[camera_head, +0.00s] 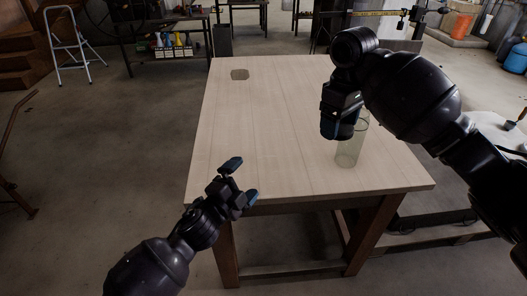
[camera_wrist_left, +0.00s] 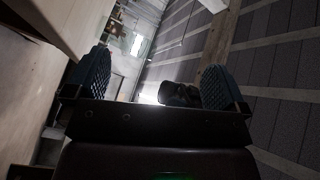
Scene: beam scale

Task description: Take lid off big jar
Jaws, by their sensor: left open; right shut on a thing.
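A tall clear glass jar (camera_head: 349,154) stands near the right front of the wooden table. Its upper left part is hidden behind my right gripper (camera_head: 339,130). My right gripper comes down over the jar's upper part and is shut, with the contact hidden. I cannot make out a lid on the jar. A small flat brown rounded patch (camera_head: 240,74) shows at the table's far left; I cannot tell whether it is a lid or a cutout. My left gripper (camera_head: 242,181) is open and empty by the table's front left edge; its two fingers also show in the left wrist view (camera_wrist_left: 155,90).
The light wooden table (camera_head: 270,125) is bare across its middle and left. A stepladder (camera_head: 68,48) and a shelf bench (camera_head: 165,50) stand behind on the left. A beam scale (camera_head: 395,14) is at the back right.

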